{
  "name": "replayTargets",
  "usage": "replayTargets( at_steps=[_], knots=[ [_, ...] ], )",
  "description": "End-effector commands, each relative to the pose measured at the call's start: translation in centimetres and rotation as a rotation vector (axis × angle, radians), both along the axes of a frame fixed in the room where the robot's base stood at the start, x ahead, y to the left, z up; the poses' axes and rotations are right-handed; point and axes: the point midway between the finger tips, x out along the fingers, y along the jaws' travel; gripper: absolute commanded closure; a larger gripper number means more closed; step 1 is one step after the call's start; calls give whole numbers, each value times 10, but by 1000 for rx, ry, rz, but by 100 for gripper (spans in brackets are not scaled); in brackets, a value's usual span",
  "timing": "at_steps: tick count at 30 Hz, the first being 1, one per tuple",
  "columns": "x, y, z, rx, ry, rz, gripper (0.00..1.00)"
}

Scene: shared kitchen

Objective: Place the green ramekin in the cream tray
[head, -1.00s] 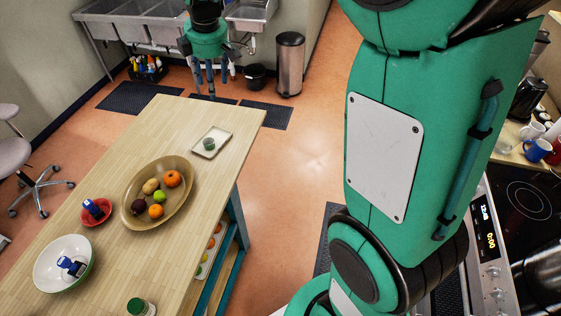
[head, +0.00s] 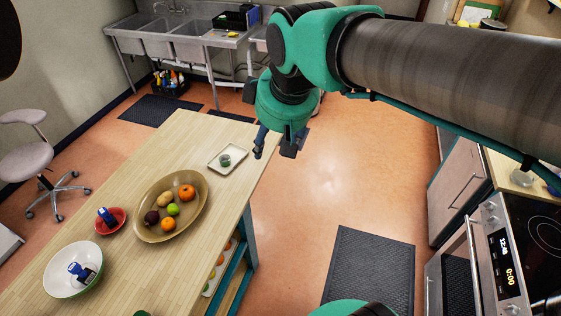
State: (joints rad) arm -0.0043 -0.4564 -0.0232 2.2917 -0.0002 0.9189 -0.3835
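The small green ramekin (head: 225,160) sits upright in the cream tray (head: 240,153) at the far right corner of the wooden table. My gripper (head: 274,152) is just right of the tray, beyond the table's right edge in the picture. Its two dark fingers are spread apart with nothing visible between them. It is apart from the ramekin.
An oval tan platter (head: 148,229) of fruit stands mid-table on the wooden table (head: 115,199). A red bowl (head: 120,214) and a white bowl (head: 61,290), each holding a stamp-like blue object, stand at left. Open floor lies right of the table; a stove (head: 522,235) stands far right.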

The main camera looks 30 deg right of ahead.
Motion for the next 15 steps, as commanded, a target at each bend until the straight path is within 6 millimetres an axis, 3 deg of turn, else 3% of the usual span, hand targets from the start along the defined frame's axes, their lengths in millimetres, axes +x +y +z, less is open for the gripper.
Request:
replayTargets(
  at_steps=[6, 15],
  knots=[
    [-55, -1, -13, 72, -40, -160, 50],
    [-102, -2, -33, 151, -73, -318, 50]
  ],
)
